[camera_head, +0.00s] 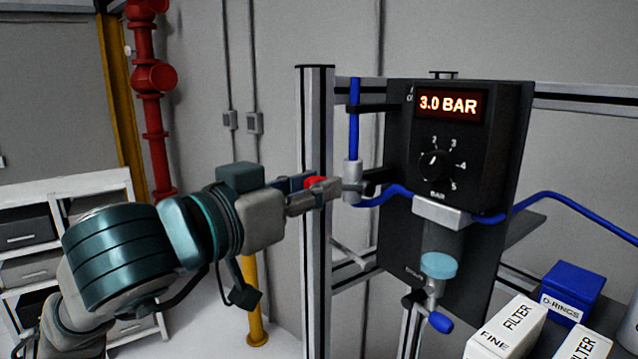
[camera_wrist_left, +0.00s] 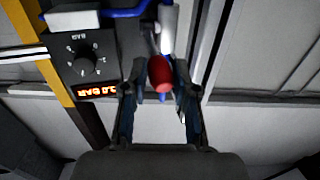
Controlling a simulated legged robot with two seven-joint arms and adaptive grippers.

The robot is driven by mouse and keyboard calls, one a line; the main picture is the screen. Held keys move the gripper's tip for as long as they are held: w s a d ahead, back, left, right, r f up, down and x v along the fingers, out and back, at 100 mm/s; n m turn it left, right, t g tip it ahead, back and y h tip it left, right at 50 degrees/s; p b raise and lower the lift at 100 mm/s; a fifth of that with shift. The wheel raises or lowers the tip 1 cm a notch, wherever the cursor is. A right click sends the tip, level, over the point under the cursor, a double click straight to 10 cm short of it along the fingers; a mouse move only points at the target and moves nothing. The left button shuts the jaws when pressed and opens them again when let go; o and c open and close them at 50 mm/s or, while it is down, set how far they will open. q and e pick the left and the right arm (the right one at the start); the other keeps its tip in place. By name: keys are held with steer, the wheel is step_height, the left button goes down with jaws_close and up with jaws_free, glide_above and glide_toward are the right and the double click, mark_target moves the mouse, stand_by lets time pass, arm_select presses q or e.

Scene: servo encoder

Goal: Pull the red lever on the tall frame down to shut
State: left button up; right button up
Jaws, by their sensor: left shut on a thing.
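The red lever (camera_head: 315,182) sits at the valve on the blue pipe, beside the upright post of the tall metal frame (camera_head: 315,120). Only a small part of its red grip shows in the head view. My left gripper (camera_head: 322,187) reaches in from the left and is shut on the red lever. In the left wrist view the rounded red end of the lever (camera_wrist_left: 160,75) shows between the two fingers of the left gripper (camera_wrist_left: 159,84). The lever's exact angle is hard to tell. My right gripper is not in view.
A black panel (camera_head: 395,230) right of the lever carries a display reading 3.0 BAR (camera_head: 447,104) and a dial (camera_head: 434,165). A blue hose (camera_head: 560,196) runs right. Filter boxes (camera_head: 508,328) and a blue O-rings box (camera_head: 572,285) stand lower right. A red pipe (camera_head: 153,110) stands behind.

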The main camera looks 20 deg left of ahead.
arm_select(q)
steer(key=shift+a+f, duration=0.1)
steer(key=shift+a, duration=0.05)
steer(key=shift+s+a+f+b, duration=0.1)
steer(key=shift+f+b, duration=0.4)
steer(key=shift+f, duration=0.3)
steer(key=o, duration=0.8)
steer(key=shift+a, duration=0.35)
steer(key=shift+a, duration=0.1)
steer(key=a+v, duration=0.1)
steer(key=v, duration=0.7)
steer(key=shift+a, duration=0.45)
steer(key=shift+d, duration=0.15)
